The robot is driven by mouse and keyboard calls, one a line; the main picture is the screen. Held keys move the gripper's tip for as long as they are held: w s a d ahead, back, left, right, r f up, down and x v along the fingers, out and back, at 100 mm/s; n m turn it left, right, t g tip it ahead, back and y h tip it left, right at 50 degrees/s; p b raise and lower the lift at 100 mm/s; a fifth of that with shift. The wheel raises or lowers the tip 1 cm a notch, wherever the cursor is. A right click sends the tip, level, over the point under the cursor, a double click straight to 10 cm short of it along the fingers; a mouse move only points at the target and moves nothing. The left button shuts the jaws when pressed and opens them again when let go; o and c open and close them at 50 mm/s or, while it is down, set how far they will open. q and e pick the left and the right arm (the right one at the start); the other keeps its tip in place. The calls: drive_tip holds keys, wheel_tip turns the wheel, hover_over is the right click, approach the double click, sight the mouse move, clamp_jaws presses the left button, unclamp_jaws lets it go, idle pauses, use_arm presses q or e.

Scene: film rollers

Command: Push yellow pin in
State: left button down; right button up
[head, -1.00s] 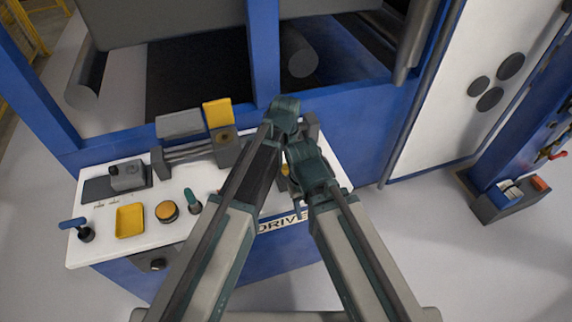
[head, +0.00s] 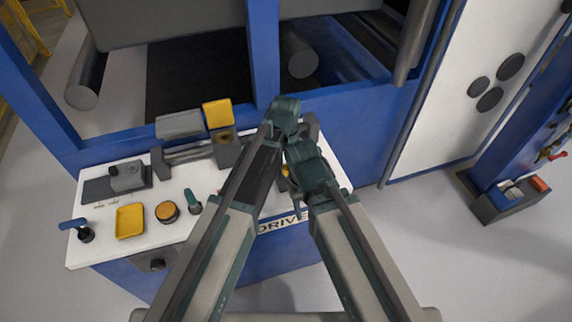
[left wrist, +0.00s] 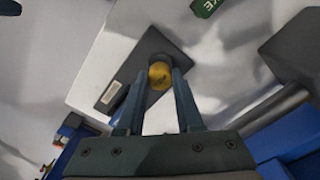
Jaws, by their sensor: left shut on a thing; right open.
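The yellow pin (left wrist: 159,76) shows as a round yellow head in the left wrist view, in front of a dark rectangular block (left wrist: 128,75) on the white panel. My left gripper (left wrist: 160,88) is shut on it, one finger at each side. How deep the pin sits in the block cannot be told. In the head view my left gripper (head: 284,118) is over the right part of the panel, and its fingertips are hidden. A small yellow bit (head: 285,171) shows between the arms. My right gripper (head: 312,172) is just below and right of the left one, open, its fingers mostly hidden.
A blue frame post (head: 263,55) rises behind my grippers. A tool bin (head: 507,198) stands at the right. The floor between is clear.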

sight(286, 167)
idle(0.5)
use_arm(q)
wheel_tip(286, 167, down, 2)
drive_tip(key=shift+b, duration=1)
drive_tip(key=shift+r, duration=0.15)
drive_tip(key=c, duration=0.5)
unclamp_jaws()
drive_tip(key=shift+c, duration=0.2)
drive_tip(key=shift+r, duration=0.1)
wheel_tip(286, 167, up, 14)
drive_tip(key=p, duration=1.4)
drive_tip(key=shift+f, duration=0.2)
